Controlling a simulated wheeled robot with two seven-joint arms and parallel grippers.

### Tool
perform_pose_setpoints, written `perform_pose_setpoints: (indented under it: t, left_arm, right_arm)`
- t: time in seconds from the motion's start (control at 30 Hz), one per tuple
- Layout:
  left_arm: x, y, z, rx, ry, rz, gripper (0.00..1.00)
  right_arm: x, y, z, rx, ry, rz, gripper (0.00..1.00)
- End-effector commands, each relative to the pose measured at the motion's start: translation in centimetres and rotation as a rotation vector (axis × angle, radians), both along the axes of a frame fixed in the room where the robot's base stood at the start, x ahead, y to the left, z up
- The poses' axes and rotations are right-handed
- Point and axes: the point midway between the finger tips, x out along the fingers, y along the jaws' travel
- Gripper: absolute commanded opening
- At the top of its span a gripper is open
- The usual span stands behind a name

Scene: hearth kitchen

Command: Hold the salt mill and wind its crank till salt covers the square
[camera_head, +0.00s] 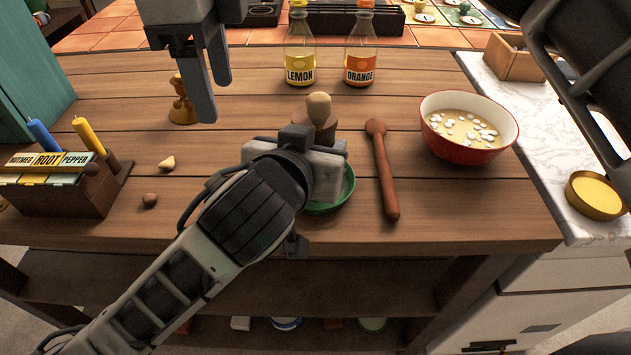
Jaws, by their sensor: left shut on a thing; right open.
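My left gripper (312,158) is shut on what looks like the salt mill (318,128), a brown wooden body with a pale rounded knob on top. My gripper hides its lower part, and I cannot make out the crank. A green dish (346,192) shows below and beside the gripper, mostly hidden by it. I cannot see the square or any salt. My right gripper (209,88) is open and empty at the upper left, pointing down, apart from the mill and close to a small brass object (182,106).
A wooden pestle-like stick (384,170) lies right of the mill. A red bowl (462,152) stands further right. Lemon (300,60) and orange (360,60) bottles stand behind. A labelled spice box (70,196) is at the left. The table's front edge is close.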

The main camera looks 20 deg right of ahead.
Motion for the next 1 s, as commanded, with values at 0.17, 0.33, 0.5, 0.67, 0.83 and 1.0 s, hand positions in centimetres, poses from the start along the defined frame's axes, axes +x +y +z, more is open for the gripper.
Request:
perform_pose_setpoints:
  t: [0.17,0.33,0.5,0.67,0.83,1.0]
  left_arm:
    - [0.0,0.0,-0.2,0.002,0.005,0.0,0.23]
    - [0.0,0.0,-0.2,0.002,0.005,0.0,0.23]
    - [0.0,0.0,-0.2,0.002,0.006,0.0,0.23]
    - [0.0,0.0,-0.2,0.002,0.006,0.0,0.23]
    - [0.0,0.0,-0.2,0.002,0.006,0.0,0.23]
    - [0.0,0.0,-0.2,0.002,0.006,0.0,0.23]
  right_arm:
    - [0.0,0.0,1.5,0.001,-0.001,0.001,0.55]
    - [0.0,0.0,2.9,0.001,-0.001,0.001,0.55]
    - [0.0,0.1,4.3,0.002,-0.002,0.001,0.55]
    - [0.0,0.0,5.5,0.001,-0.001,0.0,0.55]
    - [-0.1,0.0,6.5,0.0,0.0,0.002,0.55]
    - [-0.1,0.0,6.7,0.0,0.001,0.002,0.55]
